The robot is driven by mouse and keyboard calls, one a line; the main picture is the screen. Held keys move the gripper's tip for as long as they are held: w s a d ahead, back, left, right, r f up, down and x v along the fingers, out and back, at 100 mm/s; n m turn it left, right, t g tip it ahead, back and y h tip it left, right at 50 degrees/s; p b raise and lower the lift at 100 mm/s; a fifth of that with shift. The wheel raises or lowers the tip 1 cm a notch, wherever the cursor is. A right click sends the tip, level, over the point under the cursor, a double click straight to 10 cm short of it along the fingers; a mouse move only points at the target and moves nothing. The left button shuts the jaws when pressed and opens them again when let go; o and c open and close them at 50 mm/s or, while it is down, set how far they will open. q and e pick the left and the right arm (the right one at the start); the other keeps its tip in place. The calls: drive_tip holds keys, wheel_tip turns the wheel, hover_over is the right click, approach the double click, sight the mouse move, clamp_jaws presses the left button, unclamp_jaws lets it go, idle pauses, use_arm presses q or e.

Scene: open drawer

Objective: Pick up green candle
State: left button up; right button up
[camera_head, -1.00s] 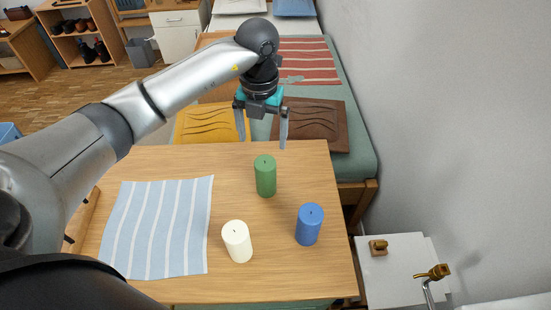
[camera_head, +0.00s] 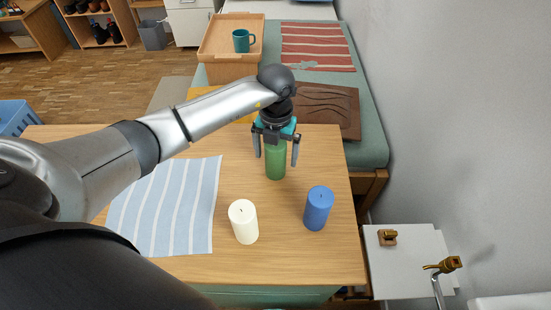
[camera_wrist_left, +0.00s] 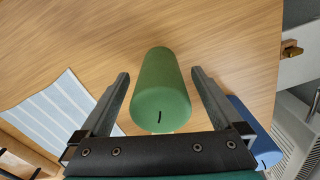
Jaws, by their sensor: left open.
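The green candle (camera_head: 275,163) stands upright near the back of the wooden table. My left gripper (camera_head: 277,160) is open and pointing down over it, and hides its top in the head view. In the left wrist view the green candle (camera_wrist_left: 161,88) shows between the two spread fingers of the left gripper (camera_wrist_left: 160,78), with a gap on each side. Its dark wick faces the camera. My right gripper does not show.
A white candle (camera_head: 243,222) and a blue candle (camera_head: 318,208) stand nearer the front of the table (camera_head: 275,262). A blue striped cloth (camera_head: 168,208) lies at left.

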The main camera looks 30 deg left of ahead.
use_arm(q)
wheel_tip(320, 180, down, 2)
drive_tip(key=shift+f, duration=0.2)
drive_tip(key=shift+c, duration=0.4)
clamp_jaws()
